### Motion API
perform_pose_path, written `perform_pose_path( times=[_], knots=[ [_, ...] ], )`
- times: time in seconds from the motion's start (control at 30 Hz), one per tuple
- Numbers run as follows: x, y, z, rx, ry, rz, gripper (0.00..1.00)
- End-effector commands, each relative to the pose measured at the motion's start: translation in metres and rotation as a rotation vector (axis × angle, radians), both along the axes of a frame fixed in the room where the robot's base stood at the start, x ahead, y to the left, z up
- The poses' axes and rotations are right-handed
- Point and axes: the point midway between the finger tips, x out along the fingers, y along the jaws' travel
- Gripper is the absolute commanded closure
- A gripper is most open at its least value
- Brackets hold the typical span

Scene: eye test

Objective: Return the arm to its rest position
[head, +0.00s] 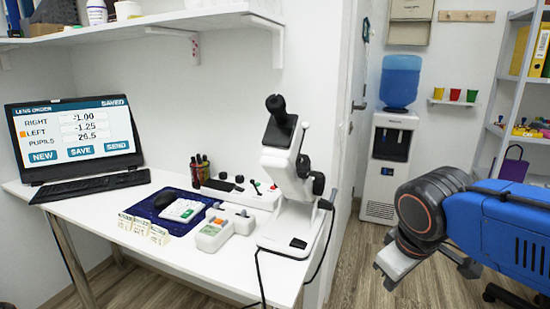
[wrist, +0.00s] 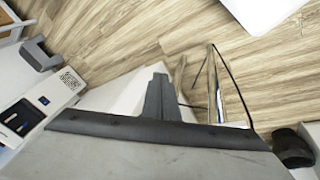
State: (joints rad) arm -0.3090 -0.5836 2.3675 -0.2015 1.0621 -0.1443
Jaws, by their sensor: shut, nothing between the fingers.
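My arm (head: 500,235), blue with a black joint, reaches in from the right edge in the head view. My gripper (head: 396,265) hangs low in front of the black joint, over the wood floor and to the right of the desk. In the wrist view my gripper (wrist: 158,97) shows as a dark, narrow, closed shape beyond a broad grey body. It is shut and empty. Nothing touches it that I can see.
A white desk (head: 145,255) holds a monitor (head: 75,135), a keyboard (head: 90,186) and a white optical instrument (head: 290,190). A water dispenser (head: 388,165) stands behind my arm, and a shelf rack (head: 495,100) stands at the right. Bare floor (head: 350,270) lies between desk and arm.

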Motion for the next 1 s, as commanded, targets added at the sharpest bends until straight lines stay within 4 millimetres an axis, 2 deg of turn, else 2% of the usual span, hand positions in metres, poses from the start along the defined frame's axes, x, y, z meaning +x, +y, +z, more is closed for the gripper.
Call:
perform_pose_path(
  times=[0.1,0.4,0.6,1.0],
  knots=[
    [-0.019,-0.018,-0.012,0.072,-0.020,-0.132,1.00],
    [-0.054,-0.040,-0.038,0.225,-0.074,-0.400,1.00],
    [-0.062,-0.044,-0.045,0.265,-0.091,-0.468,1.00],
    [-0.062,-0.044,-0.045,0.267,-0.091,-0.471,1.00]
  ],
)
